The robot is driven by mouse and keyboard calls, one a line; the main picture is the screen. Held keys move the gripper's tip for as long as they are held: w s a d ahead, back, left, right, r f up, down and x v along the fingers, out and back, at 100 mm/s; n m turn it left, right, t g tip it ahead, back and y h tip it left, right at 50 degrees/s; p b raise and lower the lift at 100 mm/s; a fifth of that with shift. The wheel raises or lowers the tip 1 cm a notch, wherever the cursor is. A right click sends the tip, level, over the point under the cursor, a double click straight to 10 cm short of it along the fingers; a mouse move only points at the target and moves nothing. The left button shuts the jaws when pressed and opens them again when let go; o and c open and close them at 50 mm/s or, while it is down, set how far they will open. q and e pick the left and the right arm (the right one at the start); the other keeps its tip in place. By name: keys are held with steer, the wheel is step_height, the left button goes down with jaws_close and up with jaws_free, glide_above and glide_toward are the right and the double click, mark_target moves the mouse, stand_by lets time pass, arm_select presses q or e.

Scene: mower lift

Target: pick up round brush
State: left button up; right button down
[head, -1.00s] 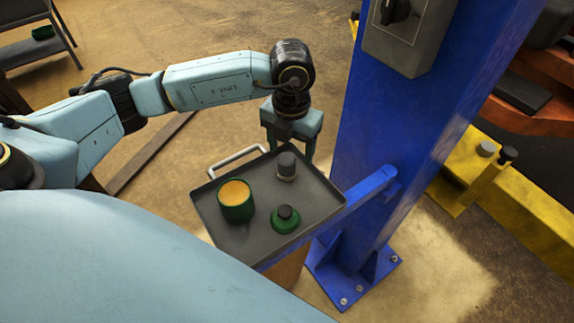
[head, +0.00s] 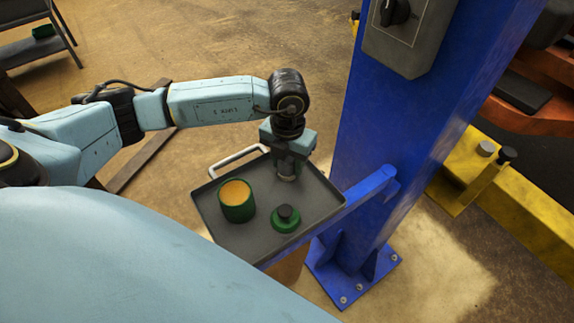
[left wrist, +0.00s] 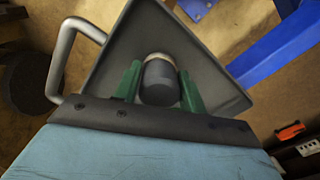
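A short dark grey cylinder with a pale base (head: 287,178), which I take to be the round brush, stands upright on a grey tray (head: 236,243). My left gripper (head: 289,165) is directly above it, pointing down, and hides most of it in the head view. In the left wrist view the cylinder (left wrist: 160,82) sits between the two green fingers of my left gripper (left wrist: 160,88). The fingers are apart, one on each side of it, with little room; I see no clear grip. My right gripper is not in view.
On the tray stand a green cup (head: 237,203) with orange inside and a green round piece with a black knob (head: 286,218). A blue post (head: 390,130) with an arm stands right of the tray. A pale handle (head: 238,159) is on the tray's far-left edge.

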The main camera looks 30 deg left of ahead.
arm_select(q)
steer(key=shift+c, duration=1)
steer(key=shift+r, duration=0.15)
step_height(320, 180, up, 10)
steer(key=shift+f, duration=0.1)
steer(key=shift+o, duration=1.3)
steer(key=shift+c, duration=0.9)
